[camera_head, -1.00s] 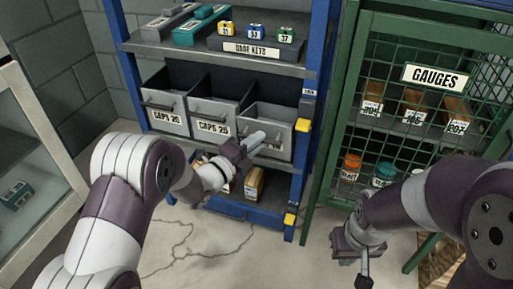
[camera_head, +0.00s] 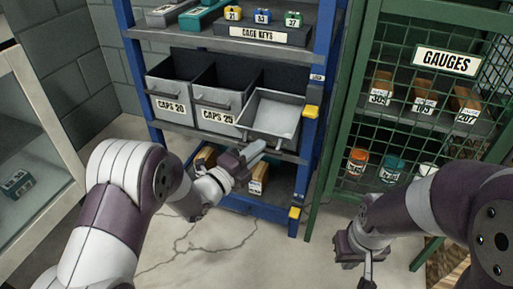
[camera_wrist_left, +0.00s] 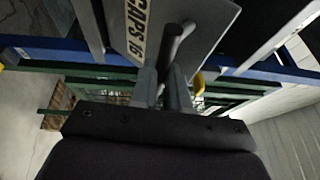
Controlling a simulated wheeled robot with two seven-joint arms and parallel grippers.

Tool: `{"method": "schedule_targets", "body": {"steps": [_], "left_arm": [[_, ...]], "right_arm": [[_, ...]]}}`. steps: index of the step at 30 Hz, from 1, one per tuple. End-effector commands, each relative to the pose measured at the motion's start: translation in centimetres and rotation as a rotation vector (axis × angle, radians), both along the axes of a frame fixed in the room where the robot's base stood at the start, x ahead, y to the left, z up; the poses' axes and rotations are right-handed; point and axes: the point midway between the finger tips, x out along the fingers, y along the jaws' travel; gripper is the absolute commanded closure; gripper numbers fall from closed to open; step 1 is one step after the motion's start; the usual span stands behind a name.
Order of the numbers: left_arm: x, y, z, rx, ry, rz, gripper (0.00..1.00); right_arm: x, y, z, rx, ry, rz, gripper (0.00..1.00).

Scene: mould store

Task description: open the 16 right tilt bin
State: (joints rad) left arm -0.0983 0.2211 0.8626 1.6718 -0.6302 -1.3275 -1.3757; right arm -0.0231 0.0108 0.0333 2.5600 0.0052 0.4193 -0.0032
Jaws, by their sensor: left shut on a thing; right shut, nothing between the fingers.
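The right tilt bin (camera_head: 273,114) is the grey bin at the right end of the bin row in the head view, tipped forward with its empty inside showing. In the left wrist view its front panel (camera_wrist_left: 205,22) bears the label CAPS 16 (camera_wrist_left: 134,30), with a dark bar handle (camera_wrist_left: 174,42) on it. My left gripper (camera_head: 258,148) is at the bin's front, below its rim; in the wrist view its fingers (camera_wrist_left: 165,85) are shut on the handle. My right gripper (camera_head: 363,255) is shut and empty, hanging in front of the green cage.
Two neighbouring bins, CAPS 20 (camera_head: 172,93) and CAPS 25 (camera_head: 217,101), stand upright to the left. Blue rack posts (camera_head: 323,70) frame the row. A green mesh cage (camera_head: 350,90) stands right, a glass cabinet (camera_head: 35,165) left. Cracked floor between is clear.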

Motion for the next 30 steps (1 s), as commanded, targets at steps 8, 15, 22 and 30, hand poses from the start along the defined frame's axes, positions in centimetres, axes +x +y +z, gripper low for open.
{"method": "schedule_targets", "body": {"steps": [8, 15, 22, 30], "left_arm": [[-0.24, 0.13, -1.06, 0.006, 0.016, 0.004, 1.0], [-0.24, 0.13, -1.08, 0.006, 0.016, 0.004, 1.0], [-0.24, 0.12, -1.06, 0.006, 0.015, 0.003, 0.73], [-0.21, 0.1, -0.73, 0.004, 0.007, 0.002, 0.61]], "right_arm": [[0.0, 0.0, -0.33, 0.0, 0.0, 0.0, 1.0], [0.0, 0.0, -0.34, 0.0, 0.0, 0.0, 1.0], [0.0, 0.0, -0.33, 0.0, 0.0, 0.0, 1.0], [0.0, 0.0, -0.29, 0.0, 0.0, 0.0, 1.0]]}}
